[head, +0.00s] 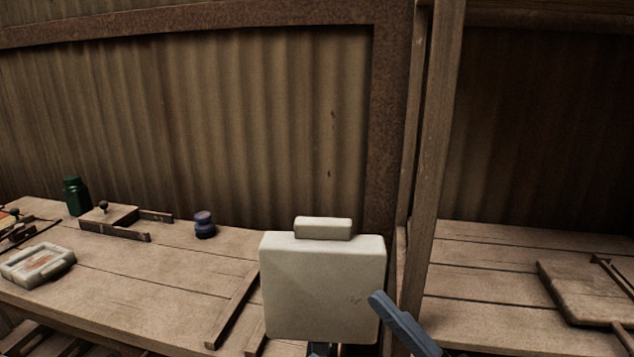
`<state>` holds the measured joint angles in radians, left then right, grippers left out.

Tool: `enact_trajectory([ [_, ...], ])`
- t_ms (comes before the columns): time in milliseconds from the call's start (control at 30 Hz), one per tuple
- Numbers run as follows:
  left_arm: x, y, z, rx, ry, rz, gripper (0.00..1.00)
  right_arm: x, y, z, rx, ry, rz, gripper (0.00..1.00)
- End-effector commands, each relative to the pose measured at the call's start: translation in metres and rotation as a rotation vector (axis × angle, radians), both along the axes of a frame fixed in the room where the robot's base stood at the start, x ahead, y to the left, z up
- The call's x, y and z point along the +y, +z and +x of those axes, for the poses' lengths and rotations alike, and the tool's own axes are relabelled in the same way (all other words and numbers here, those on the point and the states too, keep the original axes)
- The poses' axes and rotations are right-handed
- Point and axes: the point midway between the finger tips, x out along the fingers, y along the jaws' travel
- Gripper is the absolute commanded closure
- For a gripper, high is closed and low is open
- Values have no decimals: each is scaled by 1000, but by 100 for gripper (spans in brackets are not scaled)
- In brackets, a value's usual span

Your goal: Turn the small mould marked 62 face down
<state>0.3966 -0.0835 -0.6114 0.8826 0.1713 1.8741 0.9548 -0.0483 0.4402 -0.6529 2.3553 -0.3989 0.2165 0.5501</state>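A pale, square, slab-like mould (322,285) stands upright close to me in the head view, with a short block-shaped lug (323,228) on its top edge. A small dark mark shows low on its right side, too small to read. A blue-grey finger-like bar of my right gripper (400,322) comes from the lower right and its tip overlaps the mould's right edge; I cannot tell whether it touches. A dark blue-grey part (321,349) shows just under the mould's bottom edge; which arm it belongs to is unclear. The mould's far side is hidden.
A wooden bench (150,275) runs along the corrugated wall. On it are another pale mould with a recessed face (38,263), a green bottle (76,196), a purple jar (205,225) and wooden strips (232,310). A wooden post (437,130) stands right of centre. A board (590,292) lies at right.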

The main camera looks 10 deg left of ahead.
Motion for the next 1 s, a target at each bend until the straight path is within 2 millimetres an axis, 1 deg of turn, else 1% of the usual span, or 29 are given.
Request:
enact_trajectory([
  [33, 0, 1, 0, -3, 0, -2, 100, 9, 21, -2, -126, 29, 3, 40],
  [100, 0, 1, 0, -3, 0, -2, 100, 22, 42, -10, -286, 74, -2, 40],
  [200, 0, 1, 0, -3, 0, -2, 100, 41, 67, -25, -513, 144, -25, 40],
  [300, 0, 1, 0, -3, 0, -2, 100, 60, 85, -43, -739, 222, -68, 40],
  [433, 0, 1, 0, -3, 0, -2, 100, 84, 95, -67, -1026, 324, -153, 40],
  [500, 0, 1, 0, -3, 0, -2, 100, 96, 98, -75, -1182, 368, -205, 40],
  [600, 0, 1, 0, -3, 0, -2, 100, 111, 106, -80, -1411, 391, -255, 40],
  [767, 0, 1, 0, -3, 0, -2, 100, 130, 122, -83, -1792, 400, -292, 40],
  [833, 0, 1, 0, -3, 0, -2, 100, 140, 121, -78, -1961, 429, -327, 40],
  [867, 0, 1, 0, -3, 0, -2, 100, 143, 118, -73, -2035, 450, -352, 40],
  [933, 0, 1, 0, -3, 0, -2, 100, 150, 105, -55, -2205, 527, -425, 40],
  [967, 0, 1, 0, -3, 0, -2, 100, 151, 99, -45, -2276, 571, -461, 40],
  [1000, 0, 1, 0, -3, 0, -2, 100, 151, 92, -30, -2367, 635, -509, 40],
])
